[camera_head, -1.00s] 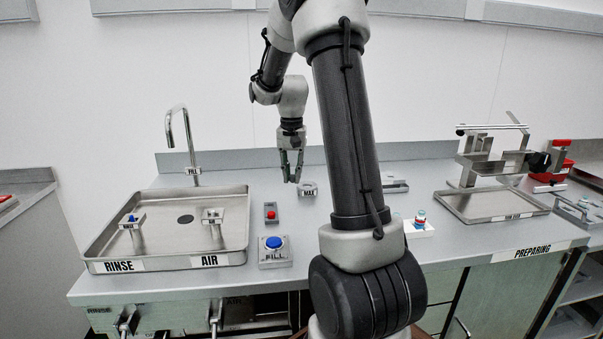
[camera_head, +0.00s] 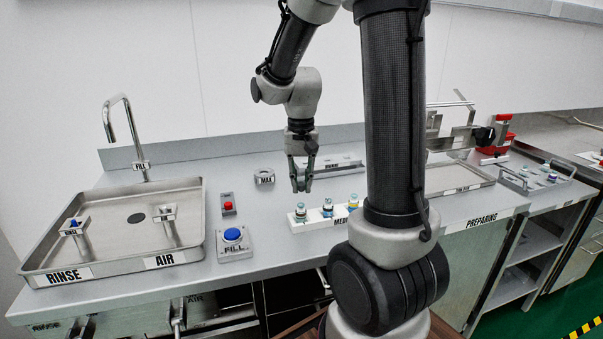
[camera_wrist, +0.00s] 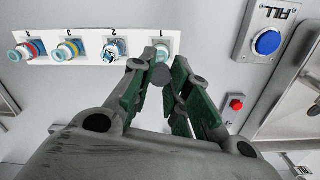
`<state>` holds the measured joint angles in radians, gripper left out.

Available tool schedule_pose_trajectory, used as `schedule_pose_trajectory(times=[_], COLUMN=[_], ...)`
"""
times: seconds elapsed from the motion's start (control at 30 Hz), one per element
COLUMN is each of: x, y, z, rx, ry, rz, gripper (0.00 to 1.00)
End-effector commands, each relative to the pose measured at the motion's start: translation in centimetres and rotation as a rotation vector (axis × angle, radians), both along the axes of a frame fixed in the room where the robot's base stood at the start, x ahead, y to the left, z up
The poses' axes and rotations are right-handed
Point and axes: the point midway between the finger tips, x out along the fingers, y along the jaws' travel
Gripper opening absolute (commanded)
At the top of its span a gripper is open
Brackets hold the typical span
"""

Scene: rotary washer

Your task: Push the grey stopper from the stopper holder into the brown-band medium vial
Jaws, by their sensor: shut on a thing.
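My gripper (camera_head: 301,185) points down behind and above the white medium vial rack (camera_head: 304,226). In the wrist view its fingertips (camera_wrist: 161,80) are shut on a small round grey stopper (camera_wrist: 160,75), held just in front of the vial at slot 1 (camera_wrist: 162,50). That vial is partly hidden by the stopper, and I cannot make out its band colour. I cannot tell which is brown-banded. The stopper is too small to make out in the head view.
The FILL button box (camera_head: 234,243) and a small red button (camera_head: 228,207) stand left of the rack. The MAX block (camera_head: 264,177) lies behind. A sink tray (camera_head: 110,268) is at left. A low metal holder (camera_head: 340,167) stands behind my gripper.

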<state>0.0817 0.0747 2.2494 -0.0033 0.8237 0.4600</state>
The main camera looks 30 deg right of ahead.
Motion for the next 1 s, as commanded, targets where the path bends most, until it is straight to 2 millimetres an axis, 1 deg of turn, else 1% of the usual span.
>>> schedule_pose_trajectory(times=[0.2, 0.4, 0.63, 1.0], x=[0.0, 0.0, 0.0, 0.0], y=[0.0, 0.0, 0.0, 0.0], z=[-1.9, -3.2, -3.7, -3.7], rx=[0.000, 0.000, 0.000, 0.000], ry=[0.001, 0.001, -0.001, -0.001], rz=[-0.001, -0.001, -0.001, -0.001], gripper=[0.09, 0.09, 0.09, 0.09])
